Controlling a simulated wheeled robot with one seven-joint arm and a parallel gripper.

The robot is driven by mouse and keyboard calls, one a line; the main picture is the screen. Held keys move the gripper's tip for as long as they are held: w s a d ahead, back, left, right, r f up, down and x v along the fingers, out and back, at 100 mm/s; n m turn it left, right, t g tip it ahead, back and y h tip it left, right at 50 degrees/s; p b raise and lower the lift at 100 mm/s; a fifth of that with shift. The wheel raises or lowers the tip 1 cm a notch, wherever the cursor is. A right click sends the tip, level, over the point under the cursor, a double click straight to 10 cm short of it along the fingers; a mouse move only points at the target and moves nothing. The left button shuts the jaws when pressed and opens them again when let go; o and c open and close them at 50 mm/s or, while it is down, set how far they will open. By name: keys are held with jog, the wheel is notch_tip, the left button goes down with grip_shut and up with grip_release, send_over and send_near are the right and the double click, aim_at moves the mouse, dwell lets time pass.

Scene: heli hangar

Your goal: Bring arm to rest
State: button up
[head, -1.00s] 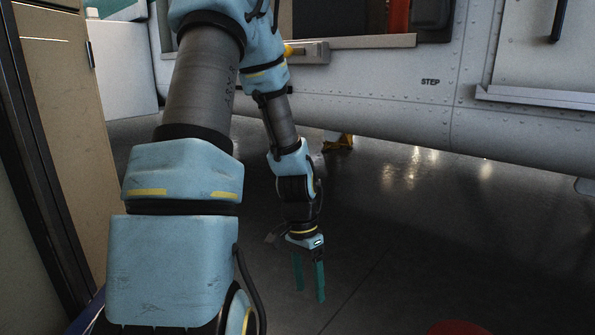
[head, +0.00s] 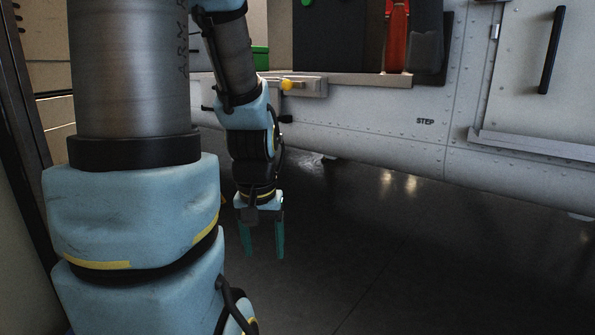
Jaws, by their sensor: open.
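My arm (head: 140,210) fills the left of the head view, with light blue joint covers and grey links. Its far part hangs down in front of the helicopter's side. My gripper (head: 263,240) points down at the arm's end, with two green fingers apart and nothing between them. It hangs in the air above the dark floor.
The white helicopter body (head: 400,135) with a "STEP" marking runs across the back. Its open doorway holds a red strap (head: 397,35), and a yellow-tipped latch (head: 290,85) sits at the sill. Tan cabinets (head: 45,60) stand at left. The floor (head: 420,260) at right is clear.

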notch_tip(320, 180, up, 30)
jog(key=p, duration=2.8)
jog(key=shift+r, duration=0.15)
